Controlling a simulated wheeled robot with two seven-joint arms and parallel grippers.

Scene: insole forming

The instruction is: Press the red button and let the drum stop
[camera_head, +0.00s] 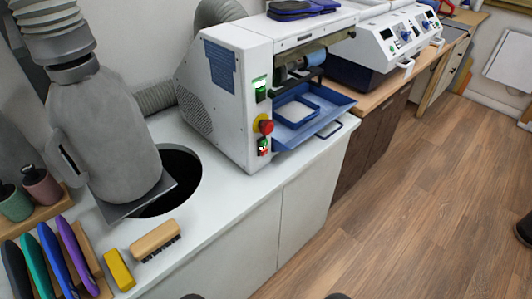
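The white machine (228,100) stands on the white counter. A red knob-like button (266,127) with a yellow part sticks out from its front edge. Below it is a small switch plate (263,146) with green and red parts, too small to read well. A green-lit switch (260,90) sits higher up. The drum (300,66) shows in the machine's opening above a blue tray (312,112); one still picture does not show whether it turns. Neither of my grippers can be made out. Small dark shapes at the bottom edge are too cut off to identify.
A grey duct piece (105,135) stands beside a dark round hole (180,175) in the counter.

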